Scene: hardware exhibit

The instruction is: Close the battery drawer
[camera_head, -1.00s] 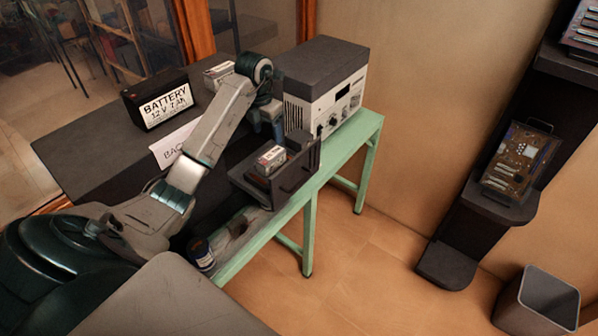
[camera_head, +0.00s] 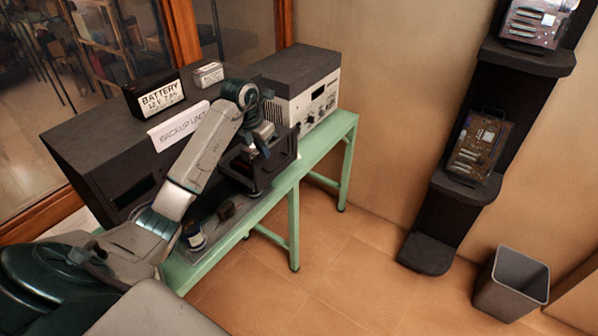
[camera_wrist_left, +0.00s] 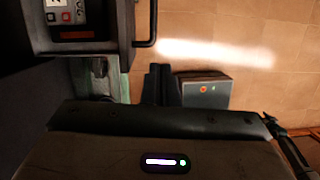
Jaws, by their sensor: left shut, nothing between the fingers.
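The battery drawer (camera_head: 277,174) is a dark open-topped box sticking out from the front of the dark backup unit (camera_head: 103,150) in the head view. In the left wrist view the drawer (camera_wrist_left: 90,48) is at the upper left, with a bar handle (camera_wrist_left: 153,24) on its front and a small battery (camera_wrist_left: 70,12) inside. My left gripper (camera_head: 264,149) is in front of the drawer in the head view and hides part of it. Its fingers (camera_wrist_left: 160,84) are shut and empty, below the handle in the left wrist picture. Contact with the drawer cannot be told. My right gripper is out of view.
A labelled battery (camera_head: 157,97) and a smaller one (camera_head: 208,75) stand on the unit. A white-fronted instrument (camera_head: 312,103) is beside it on the green bench (camera_head: 318,158). A small jar (camera_head: 194,236) stands at the bench's near end. Floor in front is clear up to the bin (camera_head: 512,285).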

